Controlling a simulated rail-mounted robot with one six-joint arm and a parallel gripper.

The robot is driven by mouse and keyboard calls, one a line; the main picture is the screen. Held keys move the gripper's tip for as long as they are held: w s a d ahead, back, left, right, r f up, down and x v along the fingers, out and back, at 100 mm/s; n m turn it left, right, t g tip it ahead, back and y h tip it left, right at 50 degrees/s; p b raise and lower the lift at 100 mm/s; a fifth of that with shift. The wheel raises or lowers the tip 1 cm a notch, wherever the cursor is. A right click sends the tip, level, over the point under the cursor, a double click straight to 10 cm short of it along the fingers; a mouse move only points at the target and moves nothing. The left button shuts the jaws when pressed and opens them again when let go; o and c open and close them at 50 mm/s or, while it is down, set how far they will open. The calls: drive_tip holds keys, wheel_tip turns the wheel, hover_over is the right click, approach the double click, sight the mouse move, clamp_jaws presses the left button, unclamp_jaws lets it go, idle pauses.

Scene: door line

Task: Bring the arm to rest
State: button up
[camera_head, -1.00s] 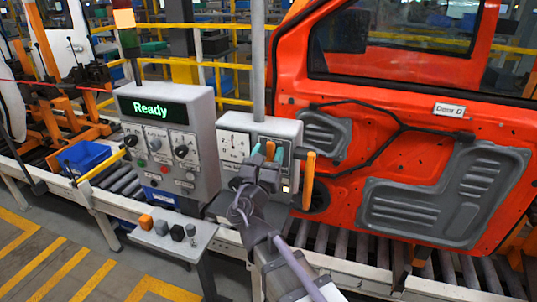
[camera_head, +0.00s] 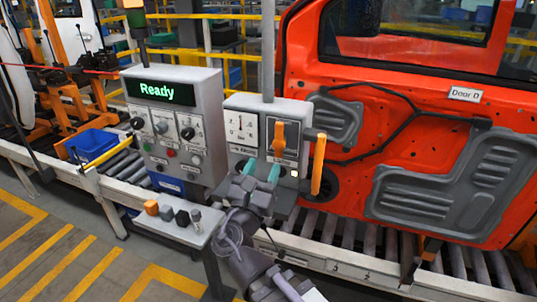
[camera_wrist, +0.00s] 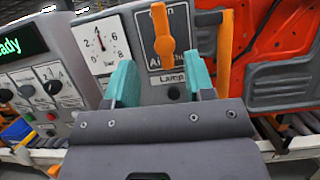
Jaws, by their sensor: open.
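My gripper (camera_head: 261,171) is in front of the grey valve box (camera_head: 235,101), below its orange valve handle (camera_head: 280,137). Its two teal fingers stand apart with nothing between them. In the wrist view my gripper (camera_wrist: 159,82) points at the box face, with the orange handle (camera_wrist: 162,36) beyond the fingertips and a gauge (camera_wrist: 100,45) to the left. The fingers look apart from the box, though the exact gap cannot be told. My arm reaches up from the bottom of the head view.
A control panel (camera_head: 170,81) reading "Ready" stands left of the box. A small shelf (camera_head: 190,237) with several knobs is below it. A long orange lever (camera_head: 319,164) is on the box's right side. An orange-red door (camera_head: 390,150) fills the right. A blue bin (camera_head: 93,146) is at left.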

drive_tip(key=s+d+f+m+g+y+b, duration=0.2)
drive_tip(key=d+f+m+g, duration=0.45)
drive_tip(key=f+m, duration=0.35)
drive_tip(key=s+d+f+m+g+y+b, duration=0.1)
drive_tip(key=s+d+f+m+g+b, duration=0.15)
drive_tip(key=d+f+m+g, duration=0.45)
drive_tip(key=s+d+f+m+g+y+b, duration=0.25)
drive_tip(key=f+m+g, duration=0.55)
drive_tip(key=f+m, duration=0.55)
drive_tip(key=w+d+f+m+b, duration=0.1)
drive_tip(key=d+m, duration=0.1)
drive_tip(key=d, duration=0.5)
drive_tip(key=shift+d+f, duration=0.3)
